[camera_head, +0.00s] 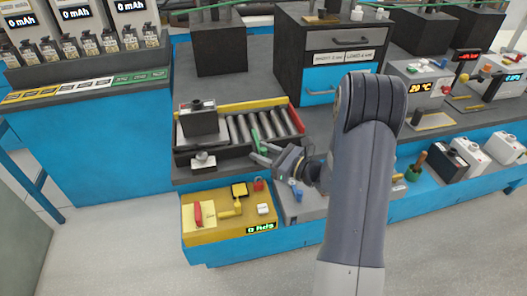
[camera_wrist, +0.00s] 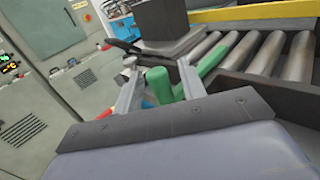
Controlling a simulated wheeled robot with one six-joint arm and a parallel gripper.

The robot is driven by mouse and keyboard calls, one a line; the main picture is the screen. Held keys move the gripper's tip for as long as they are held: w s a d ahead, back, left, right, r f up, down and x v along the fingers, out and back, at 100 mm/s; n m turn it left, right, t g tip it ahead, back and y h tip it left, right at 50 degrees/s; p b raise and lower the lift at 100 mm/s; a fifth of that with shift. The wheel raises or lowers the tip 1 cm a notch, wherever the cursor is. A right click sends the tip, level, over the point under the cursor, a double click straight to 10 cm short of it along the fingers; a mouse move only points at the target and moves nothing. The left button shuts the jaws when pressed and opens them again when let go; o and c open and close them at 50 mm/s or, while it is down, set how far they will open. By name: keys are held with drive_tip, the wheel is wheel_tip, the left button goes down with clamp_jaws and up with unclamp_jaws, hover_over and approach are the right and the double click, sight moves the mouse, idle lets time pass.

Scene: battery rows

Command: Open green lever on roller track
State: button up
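The roller track (camera_head: 240,126) has grey rollers, a yellow rail along the back and a red end piece at its right. The green lever (camera_head: 256,142) is at the track's front edge; its green bar (camera_wrist: 211,58) and upright green handle (camera_wrist: 159,86) show in the wrist view. My gripper (camera_head: 268,155) is at the front of the track, by the lever. In the wrist view my gripper (camera_wrist: 160,88) has its fingers apart, one on each side of the handle, with small gaps visible. Contact with the lever cannot be made out.
A dark block-shaped battery (camera_head: 202,119) stands at the track's left end, and a silver knob (camera_head: 203,160) is in front of it. A yellow panel (camera_head: 192,235) with a red switch lies below. A drawer cabinet (camera_head: 290,60) stands behind the track.

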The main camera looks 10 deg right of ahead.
clamp_jaws()
idle(0.5)
